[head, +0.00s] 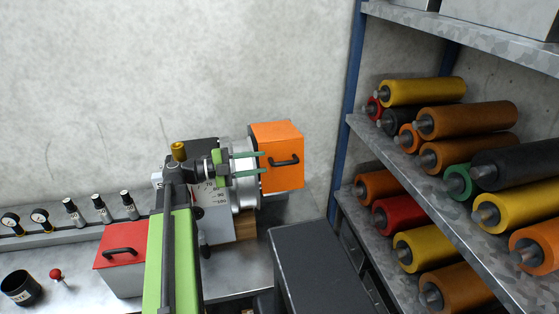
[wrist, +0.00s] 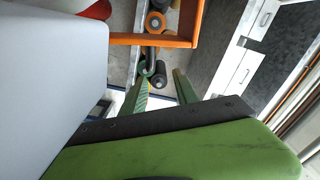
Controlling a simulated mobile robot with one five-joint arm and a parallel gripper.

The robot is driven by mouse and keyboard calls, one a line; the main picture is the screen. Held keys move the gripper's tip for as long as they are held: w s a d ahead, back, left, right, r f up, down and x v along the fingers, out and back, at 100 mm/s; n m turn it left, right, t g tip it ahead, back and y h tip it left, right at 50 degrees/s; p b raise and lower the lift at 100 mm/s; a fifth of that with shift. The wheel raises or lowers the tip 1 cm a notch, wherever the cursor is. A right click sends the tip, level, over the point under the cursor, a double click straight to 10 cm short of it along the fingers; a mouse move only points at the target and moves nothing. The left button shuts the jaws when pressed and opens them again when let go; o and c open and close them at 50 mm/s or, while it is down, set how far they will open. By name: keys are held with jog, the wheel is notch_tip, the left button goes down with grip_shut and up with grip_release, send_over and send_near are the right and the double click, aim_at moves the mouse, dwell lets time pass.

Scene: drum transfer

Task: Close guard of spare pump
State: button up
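An orange guard (head: 285,140) with a black bar handle (head: 285,161) sits at the right end of a grey pump unit (head: 216,222). I cannot tell from any label whether this is the spare pump. My gripper (head: 262,163) points right at the guard, its two green fingers parted and their tips near the handle's left end. In the wrist view, my gripper (wrist: 162,72) is open, with the orange guard's edge (wrist: 150,40) just beyond the fingertips. A dark curved bar shows by the left fingertip; contact is unclear.
A red guard (head: 120,240) with a black handle stands on the bench at left. Gauges (head: 40,217), a black cup (head: 20,288) and a red knob (head: 56,274) are nearby. A dark cabinet top (head: 315,265) stands in front; shelves of coloured rollers (head: 425,200) fill the right.

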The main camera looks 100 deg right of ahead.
jog(key=w, duration=0.6)
jog(key=shift+w, duration=0.15)
